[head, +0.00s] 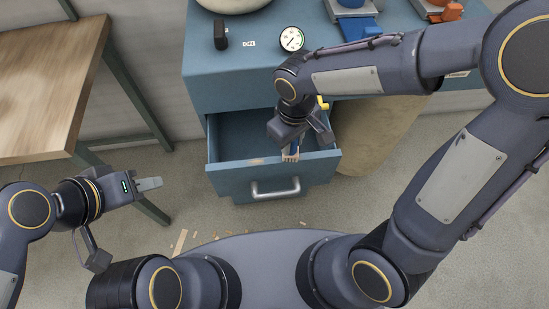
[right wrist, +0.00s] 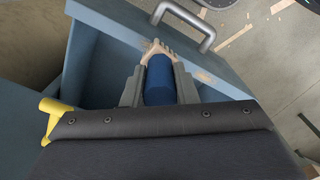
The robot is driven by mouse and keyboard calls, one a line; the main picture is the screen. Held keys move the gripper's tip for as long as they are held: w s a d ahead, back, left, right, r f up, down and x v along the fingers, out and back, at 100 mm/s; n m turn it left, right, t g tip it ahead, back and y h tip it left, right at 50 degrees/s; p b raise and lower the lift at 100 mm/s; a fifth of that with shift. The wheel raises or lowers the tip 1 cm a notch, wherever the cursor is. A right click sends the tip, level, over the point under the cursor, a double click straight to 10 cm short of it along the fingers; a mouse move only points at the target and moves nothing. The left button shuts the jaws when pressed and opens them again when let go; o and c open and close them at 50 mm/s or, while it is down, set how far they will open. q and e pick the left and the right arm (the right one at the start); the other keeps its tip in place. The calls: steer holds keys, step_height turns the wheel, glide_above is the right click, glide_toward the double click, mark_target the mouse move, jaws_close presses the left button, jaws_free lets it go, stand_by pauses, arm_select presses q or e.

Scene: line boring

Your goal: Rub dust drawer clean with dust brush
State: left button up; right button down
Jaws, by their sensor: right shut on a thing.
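The dust drawer (head: 233,150) is a blue box drawer pulled open from the blue cabinet, with a grey bar handle (head: 275,189) on its front. Some tan dust (right wrist: 205,76) lies on its front rim. My right gripper (head: 297,140) is over the drawer, shut on the dust brush (head: 291,153). The brush has a blue handle (right wrist: 160,80) and pale bristles, which are at the inner side of the drawer's front wall in the right wrist view. Whether they touch it is hard to tell. My left gripper (head: 150,184) is away at the left, beside the wooden table; its jaw gap is unclear.
The wooden table (head: 50,80) stands at the left. The cabinet top (head: 265,55) carries a gauge (head: 291,39), a black switch and blue and orange valve-like parts. A yellow piece (right wrist: 50,106) is at the drawer's side. Wood chips (head: 180,242) lie on the floor.

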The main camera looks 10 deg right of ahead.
steer(key=shift+d, duration=0.55)
steer(key=shift+f, duration=0.25)
steer(key=shift+f+b, duration=0.5)
steer(key=shift+b, duration=0.15)
steer(key=shift+r, duration=0.1)
steer(key=shift+d+p, duration=0.3)
steer(key=shift+d, duration=0.95)
